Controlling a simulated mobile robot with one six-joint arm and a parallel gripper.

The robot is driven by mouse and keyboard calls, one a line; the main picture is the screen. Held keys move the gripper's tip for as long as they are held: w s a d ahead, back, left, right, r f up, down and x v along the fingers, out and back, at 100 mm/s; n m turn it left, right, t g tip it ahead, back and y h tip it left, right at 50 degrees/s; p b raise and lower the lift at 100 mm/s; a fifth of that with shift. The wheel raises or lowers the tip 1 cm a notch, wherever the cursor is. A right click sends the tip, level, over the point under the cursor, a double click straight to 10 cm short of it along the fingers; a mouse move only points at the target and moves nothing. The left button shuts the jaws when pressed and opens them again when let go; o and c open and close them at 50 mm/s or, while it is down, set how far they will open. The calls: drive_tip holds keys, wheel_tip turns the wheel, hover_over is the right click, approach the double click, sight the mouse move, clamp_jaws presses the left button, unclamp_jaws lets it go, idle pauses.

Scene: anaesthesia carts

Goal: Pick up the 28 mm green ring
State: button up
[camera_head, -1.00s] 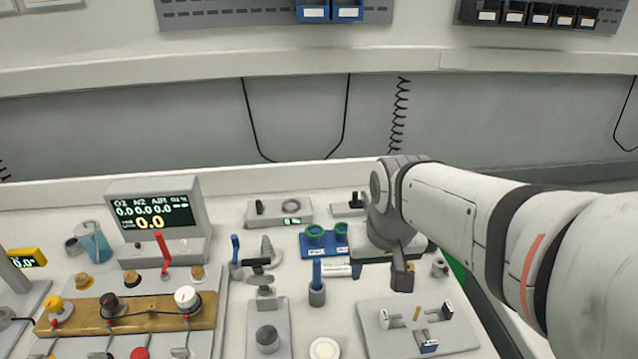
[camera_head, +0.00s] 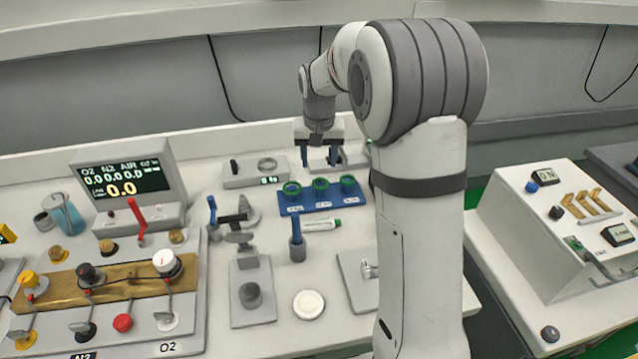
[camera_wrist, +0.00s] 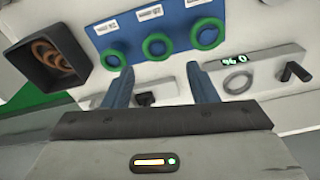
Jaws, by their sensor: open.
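A blue tray (camera_head: 327,201) holds three green rings side by side: left (camera_head: 292,188), middle (camera_head: 320,184) and right (camera_head: 348,180). White labels lie in front of them, too small to read, so I cannot tell which ring is 28 mm. My gripper (camera_head: 319,157) is open and empty, blue fingers pointing down, behind and above the tray. In the wrist view the same rings, left (camera_wrist: 207,33), middle (camera_wrist: 156,46) and right (camera_wrist: 107,60), lie beyond the fingertips of my gripper (camera_wrist: 161,84). The fingers appear apart from all three rings.
A grey box with a display and a ring-shaped dial (camera_head: 267,164) stands left of my gripper. A blue-handled tool in a holder (camera_head: 297,241) and a white tube (camera_head: 322,225) lie in front of the tray. A dark box with a copper coil (camera_wrist: 50,55) shows in the wrist view.

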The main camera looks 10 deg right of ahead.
sight(320, 184)
drive_tip(key=f, duration=0.7)
drive_tip(key=shift+w+d, duration=0.25)
drive_tip(key=shift+w, duration=0.15)
drive_tip(key=shift+r, duration=0.1)
drive_tip(key=shift+c, duration=0.3)
drive_tip(key=c, duration=0.6)
